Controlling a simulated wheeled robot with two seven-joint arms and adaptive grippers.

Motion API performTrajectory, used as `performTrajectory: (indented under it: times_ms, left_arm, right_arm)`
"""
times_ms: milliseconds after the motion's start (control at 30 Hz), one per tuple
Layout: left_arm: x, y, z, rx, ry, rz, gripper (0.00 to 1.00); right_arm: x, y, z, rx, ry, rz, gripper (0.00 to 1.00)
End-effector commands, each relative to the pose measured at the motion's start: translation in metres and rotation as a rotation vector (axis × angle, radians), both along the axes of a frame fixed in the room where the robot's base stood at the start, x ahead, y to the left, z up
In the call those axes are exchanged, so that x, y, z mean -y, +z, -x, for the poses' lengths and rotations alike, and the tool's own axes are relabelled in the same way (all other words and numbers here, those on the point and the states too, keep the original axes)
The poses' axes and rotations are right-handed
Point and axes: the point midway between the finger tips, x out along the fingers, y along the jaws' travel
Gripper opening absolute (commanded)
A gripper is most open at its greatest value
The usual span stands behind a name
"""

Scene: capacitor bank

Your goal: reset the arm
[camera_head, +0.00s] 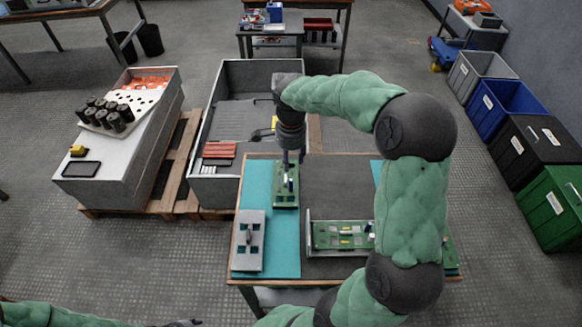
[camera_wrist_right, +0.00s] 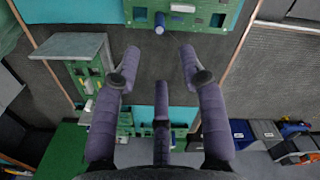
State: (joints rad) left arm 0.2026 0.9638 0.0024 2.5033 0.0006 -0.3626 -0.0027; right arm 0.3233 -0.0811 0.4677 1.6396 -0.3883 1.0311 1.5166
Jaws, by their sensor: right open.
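My right arm bends in from the right in the head view. Its gripper (camera_head: 291,157) points down at the far end of a green circuit board (camera_head: 286,196) on the teal mat (camera_head: 258,200). In the right wrist view the fingers of the right gripper (camera_wrist_right: 160,75) are spread, with nothing between them. A green board (camera_wrist_right: 205,16) with a small blue cylinder (camera_wrist_right: 159,22) lies beyond the fingertips, apart from them.
A grey plate (camera_head: 250,255) lies front left on the table. A tray (camera_head: 309,245) holding a green board (camera_head: 340,236) is at the right, partly behind my arm. A grey bin (camera_head: 245,75) stands behind; a grey box (camera_head: 120,180) with black cylinders (camera_head: 107,116) stands left.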

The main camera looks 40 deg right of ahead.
Motion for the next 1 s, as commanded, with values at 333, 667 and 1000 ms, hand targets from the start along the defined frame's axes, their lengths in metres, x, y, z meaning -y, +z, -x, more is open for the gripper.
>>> performTrajectory:
  times_ms: [333, 667, 1000]
  left_arm:
    - [0.000, 0.000, 0.000, 0.000, 0.000, 0.000, 0.40]
    - [0.000, 0.043, 0.000, 0.000, 0.000, 0.000, 0.40]
    - [0.000, 0.080, 0.000, 0.000, 0.000, 0.000, 0.40]
  right_arm:
    - [0.000, 0.010, 0.000, -0.001, 0.001, 0.000, 0.42]
    - [0.000, 0.053, 0.000, 0.000, 0.001, 0.000, 0.42]
    - [0.000, 0.090, 0.000, -0.001, 0.001, 0.000, 0.42]
